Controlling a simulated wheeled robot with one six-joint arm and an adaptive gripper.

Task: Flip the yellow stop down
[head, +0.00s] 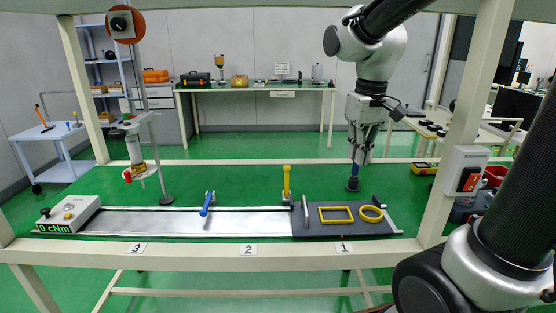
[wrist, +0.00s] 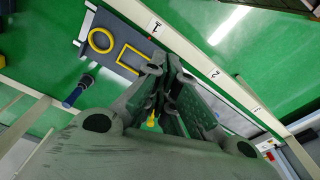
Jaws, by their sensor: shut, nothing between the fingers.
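The yellow stop (head: 287,181) stands upright at the back edge of the metal rail (head: 245,222), beside the left end of the dark grey plate (head: 310,231). In the wrist view a piece of the yellow stop (wrist: 151,119) shows past my fingers, the rest hidden behind them. A blue stop (head: 206,204) further left on the rail leans down toward the front. My gripper (head: 361,157) hangs above the back right of the bench, to the right of the yellow stop and apart from it. In the wrist view its fingers (wrist: 170,66) are together and empty.
A yellow square frame (head: 336,222) and yellow ring (head: 371,220) lie on the plate. A control box (head: 70,213) is at the left end. A post with a red switch (head: 468,180) stands at right.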

